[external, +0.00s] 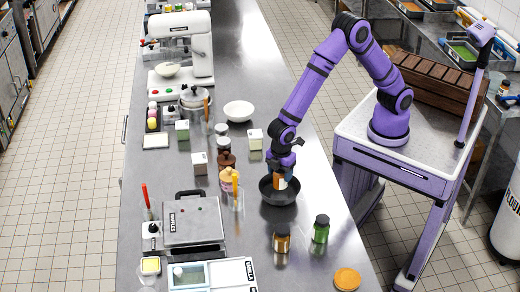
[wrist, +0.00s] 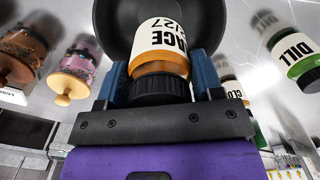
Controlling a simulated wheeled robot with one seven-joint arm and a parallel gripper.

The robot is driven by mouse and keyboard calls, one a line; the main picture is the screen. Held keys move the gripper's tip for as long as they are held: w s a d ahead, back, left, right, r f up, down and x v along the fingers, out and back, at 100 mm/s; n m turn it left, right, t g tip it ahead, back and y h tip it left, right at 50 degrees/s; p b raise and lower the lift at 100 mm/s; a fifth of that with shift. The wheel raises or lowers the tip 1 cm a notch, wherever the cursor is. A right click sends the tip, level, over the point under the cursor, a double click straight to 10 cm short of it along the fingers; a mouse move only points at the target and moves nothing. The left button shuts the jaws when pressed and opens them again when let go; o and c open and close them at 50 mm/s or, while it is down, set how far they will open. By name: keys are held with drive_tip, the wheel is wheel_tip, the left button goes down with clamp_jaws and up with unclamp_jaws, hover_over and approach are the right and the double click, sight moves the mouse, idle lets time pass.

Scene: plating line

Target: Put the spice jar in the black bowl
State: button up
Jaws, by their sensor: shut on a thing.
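The spice jar (wrist: 160,50) is an orange-brown jar with a white label reading "ACE" and a black lid. My gripper (wrist: 163,85) is shut on it near the lid, with one blue finger on each side. In the external view the jar (external: 281,183) is at the black bowl (external: 278,197), and its lower part is over or inside the bowl. The black bowl (wrist: 110,15) fills the top of the wrist view behind the jar. I cannot tell whether the jar touches the bowl's bottom.
An amber jar (external: 281,240) and a green jar labelled DILL (external: 320,230) stand in front of the bowl. A glass with orange sticks (external: 236,200) is to its left. A white bowl (external: 238,111) stands farther back. An orange lid-like disc (external: 347,279) lies at the front right.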

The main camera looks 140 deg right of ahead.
sight(280, 183)
drive_tip(key=shift+f, duration=2.55)
drive_tip(key=shift+f, duration=0.1)
drive_tip(key=o, duration=1.1)
drive_tip(key=shift+c, duration=0.2)
